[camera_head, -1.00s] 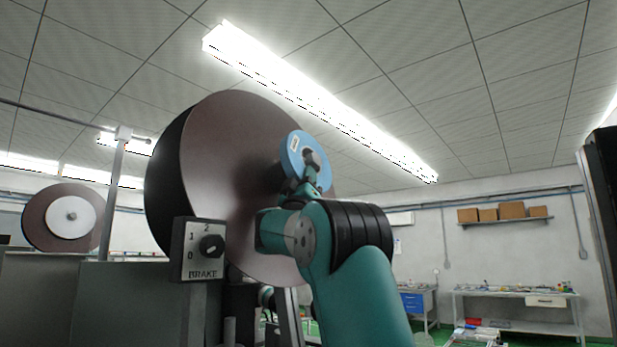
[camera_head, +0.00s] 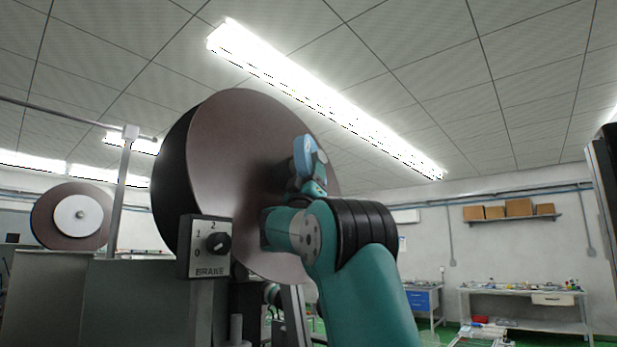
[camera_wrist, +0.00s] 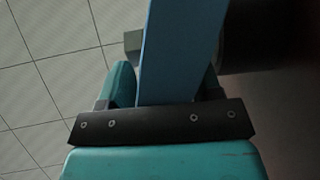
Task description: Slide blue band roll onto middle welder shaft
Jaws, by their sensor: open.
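The blue band roll (camera_head: 304,157) is at the end of my raised arm, in front of the large brown disc (camera_head: 235,150). It shows as a narrow, nearly edge-on oval. In the wrist view the roll (camera_wrist: 182,45) stands as a blue slab between the two fingers of my gripper (camera_wrist: 165,88). The jaws are open around it; I cannot tell whether a finger touches it. A dark rounded part (camera_wrist: 262,35) is right beside the roll there. In the head view my gripper (camera_head: 308,178) is small and partly hidden. I cannot make out the middle welder shaft.
A grey machine housing (camera_head: 135,300) with a brake knob box (camera_head: 208,246) stands at left. A post (camera_head: 121,195) and a second disc with a white centre (camera_head: 80,215) are behind it. A workbench (camera_head: 520,300) stands far right. Open air lies right of my arm.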

